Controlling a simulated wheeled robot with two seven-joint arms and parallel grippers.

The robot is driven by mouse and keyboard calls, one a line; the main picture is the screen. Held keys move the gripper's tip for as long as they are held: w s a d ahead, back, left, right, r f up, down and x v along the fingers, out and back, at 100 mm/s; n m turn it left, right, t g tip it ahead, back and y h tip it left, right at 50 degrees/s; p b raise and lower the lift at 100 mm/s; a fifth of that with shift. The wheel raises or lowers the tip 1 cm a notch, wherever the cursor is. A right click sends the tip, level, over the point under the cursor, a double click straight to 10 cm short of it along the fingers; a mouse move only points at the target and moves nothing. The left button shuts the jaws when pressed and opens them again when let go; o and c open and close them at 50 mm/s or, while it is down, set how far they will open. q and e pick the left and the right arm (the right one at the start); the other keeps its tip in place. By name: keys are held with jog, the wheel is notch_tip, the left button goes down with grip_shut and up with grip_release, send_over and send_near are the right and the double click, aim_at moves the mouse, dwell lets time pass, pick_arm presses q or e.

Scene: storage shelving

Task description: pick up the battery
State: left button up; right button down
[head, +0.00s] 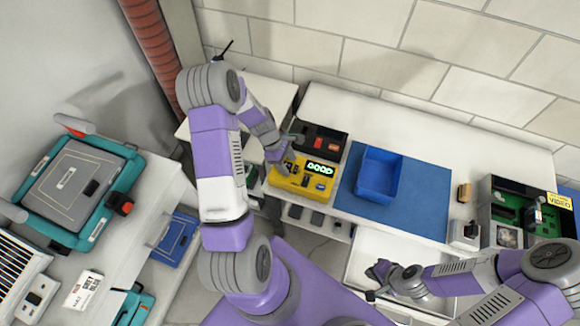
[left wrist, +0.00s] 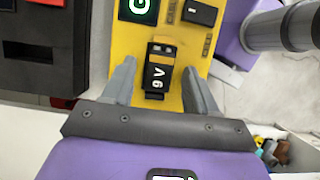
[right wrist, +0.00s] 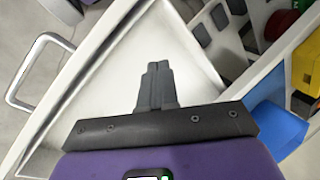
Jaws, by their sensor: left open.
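The battery (left wrist: 159,72), black and orange and marked 9 V, lies on the yellow tester (left wrist: 125,62) in the left wrist view. My left gripper (left wrist: 160,67) is open, with one finger on each side of the battery. In the head view the yellow tester (head: 318,187) with its green display sits on the white bench, and my left gripper (head: 287,160) is over its left part, largely hiding the battery. My right gripper (right wrist: 158,68) is shut and empty above an open white drawer (right wrist: 105,92); it also shows in the head view (head: 373,278).
A black device with red parts (head: 320,138) stands just behind the tester. To the right are a blue mat (head: 425,205), a blue bin (head: 379,176) and a green circuit-board box (head: 507,205). The mat's right part is clear.

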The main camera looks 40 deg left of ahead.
pick_arm(q)
jog(key=shift+c, duration=0.3)
grip_shut()
